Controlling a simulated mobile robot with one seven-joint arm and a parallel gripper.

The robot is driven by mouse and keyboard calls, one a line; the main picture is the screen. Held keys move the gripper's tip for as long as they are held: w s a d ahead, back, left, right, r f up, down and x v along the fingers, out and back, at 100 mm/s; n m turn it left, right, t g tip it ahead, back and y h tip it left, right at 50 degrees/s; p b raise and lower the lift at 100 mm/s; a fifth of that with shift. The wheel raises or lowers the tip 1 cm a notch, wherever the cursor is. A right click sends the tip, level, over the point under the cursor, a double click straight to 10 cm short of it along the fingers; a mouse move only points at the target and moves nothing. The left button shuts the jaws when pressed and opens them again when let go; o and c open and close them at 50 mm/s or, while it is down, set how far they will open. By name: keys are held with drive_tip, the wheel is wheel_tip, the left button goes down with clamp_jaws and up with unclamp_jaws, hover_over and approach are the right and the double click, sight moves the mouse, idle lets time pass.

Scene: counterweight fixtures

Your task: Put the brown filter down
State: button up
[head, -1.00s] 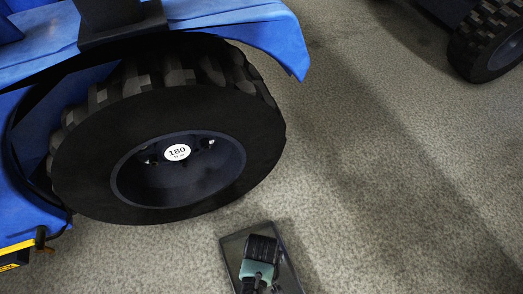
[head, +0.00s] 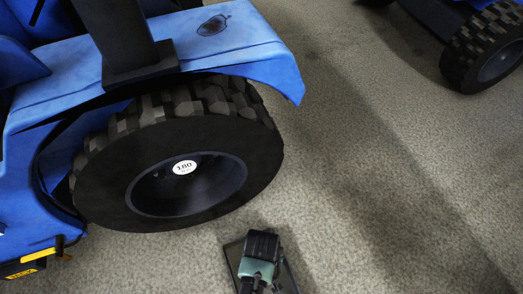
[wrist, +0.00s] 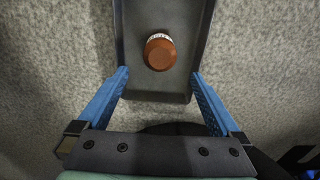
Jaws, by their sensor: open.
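The brown filter (wrist: 160,54), with a pale printed band, rests inside a dark grey tray (wrist: 121,35) on the floor. I cannot tell for sure whether it stands or lies. My gripper (wrist: 159,74) is open, with its blue fingers spread wide left and right and nothing between them. The filter is ahead of the fingertips and apart from both. In the head view my gripper (head: 258,262) is above the tray (head: 231,252) and hides much of it; the filter is hidden there.
A blue vehicle with a large black wheel (head: 110,185) stands behind and left of the tray. Dark glasses (head: 213,25) are on its fender. Another wheel (head: 485,50) is at the far right. Carpeted floor (head: 370,180) is clear to the right.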

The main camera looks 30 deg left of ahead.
drive_tip(key=shift+r+p, duration=0.4)
drive_tip(key=shift+r, duration=0.6)
drive_tip(key=shift+w, duration=0.1)
drive_tip(key=w+a+r+m+t+y, duration=0.15)
drive_tip(key=w+r+t, duration=0.45)
drive_tip(key=w+r, duration=0.8)
drive_tip(key=w+d+r+m+t, duration=0.1)
drive_tip(key=w+r+m+t, duration=0.15)
drive_tip(key=w+r, duration=0.55)
drive_tip(key=w+d+r+m+t, duration=0.1)
drive_tip(key=w+r+t, duration=0.3)
drive_tip(key=r, duration=0.9)
drive_tip(key=d+r+m+t, duration=0.25)
drive_tip(key=r+t, duration=0.25)
drive_tip(key=r, duration=1.1)
drive_tip(key=s+d+r+m+t, duration=0.1)
drive_tip(key=s+d+r+t, duration=0.1)
drive_tip(key=s+r, duration=0.3)
drive_tip(key=s+d+r+m+t+h, duration=0.1)
drive_tip(key=s+r+t, duration=0.3)
drive_tip(key=r, duration=0.9)
drive_tip(key=s+d+r+m+t, duration=0.1)
drive_tip(key=s+d+r+t, duration=0.2)
drive_tip(key=s+r, duration=0.3)
wheel_tip(320, 180, up, 4)
drive_tip(key=shift+s+d+f+t, duration=0.15)
drive_tip(key=shift+d+t, duration=0.15)
drive_tip(key=shift+t, duration=0.15)
drive_tip(key=shift+h, duration=0.25)
